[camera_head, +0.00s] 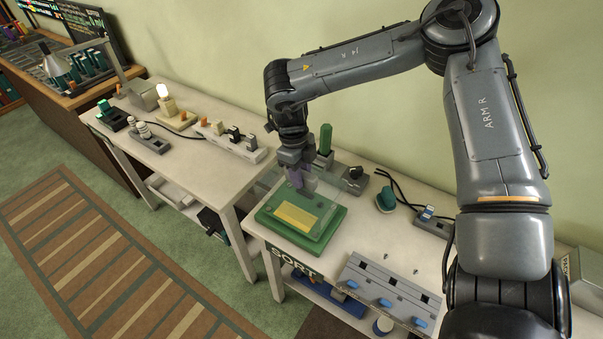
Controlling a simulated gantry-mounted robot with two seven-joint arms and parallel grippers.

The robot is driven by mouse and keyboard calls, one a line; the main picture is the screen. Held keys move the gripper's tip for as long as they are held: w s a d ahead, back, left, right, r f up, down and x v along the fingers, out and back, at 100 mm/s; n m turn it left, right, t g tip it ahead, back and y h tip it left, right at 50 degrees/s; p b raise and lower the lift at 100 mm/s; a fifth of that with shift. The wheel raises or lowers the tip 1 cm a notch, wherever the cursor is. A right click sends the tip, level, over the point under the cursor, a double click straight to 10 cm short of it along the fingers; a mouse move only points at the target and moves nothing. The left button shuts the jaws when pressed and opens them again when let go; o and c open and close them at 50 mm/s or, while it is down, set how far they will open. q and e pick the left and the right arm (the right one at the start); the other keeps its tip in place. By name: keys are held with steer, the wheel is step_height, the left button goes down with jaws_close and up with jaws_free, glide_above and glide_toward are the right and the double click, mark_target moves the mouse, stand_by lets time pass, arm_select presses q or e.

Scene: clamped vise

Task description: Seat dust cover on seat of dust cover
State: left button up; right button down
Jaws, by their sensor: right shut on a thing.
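My right gripper (297,175) is above the back of the green base, pointing down, and is shut on a part of what looks like the dust cover. The cover is a clear, see-through piece (331,190), faint against the table. A small purple part shows at the fingers. The likely seat is the flat green base (332,226) with a yellow panel on top, at the front left of the near table. I cannot tell whether the cover touches the base. My left gripper is not in view.
A green-handled upright tool (325,139) stands behind the gripper. A dark teal knob (386,199) and a grey slotted rack (388,288) are to the right. A second table (187,153) holds a lit bulb (162,91) and a socket strip (231,141).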

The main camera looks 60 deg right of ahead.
mark_target(301, 194)
steer(key=shift+f+b, duration=2.05)
steer(key=shift+f, duration=0.75)
steer(key=shift+f, duration=0.2)
steer(key=shift+f+b, duration=1.2)
steer(key=shift+f, duration=0.05)
steer(key=c, duration=0.7)
jaws_free()
steer(key=shift+r, duration=0.1)
